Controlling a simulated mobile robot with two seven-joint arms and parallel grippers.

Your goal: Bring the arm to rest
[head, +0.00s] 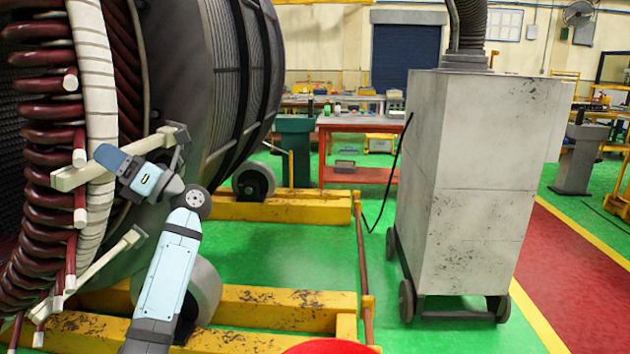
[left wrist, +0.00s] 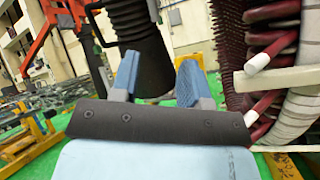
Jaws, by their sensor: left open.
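My left arm rises from the bottom in the head view. Its left gripper end (head: 110,157) is beside the stator's winding, in front of the coil ends. In the left wrist view, the two blue fingers of my left gripper (left wrist: 158,75) stand apart with nothing held between them. The large stator (head: 188,75) has dark red coil bars (head: 48,135) and a white wrapped ring (head: 97,90). The coil bars also show at the right of the left wrist view (left wrist: 272,40). I cannot tell whether the arm touches the stator. My right gripper is out of view.
Pale support bars (head: 155,150) stick out from the winding close to my arm. Yellow beams (head: 280,305) lie under the stator. A grey wheeled cabinet (head: 475,170) stands to the right. A red workbench (head: 365,125) is behind. Green floor between is open.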

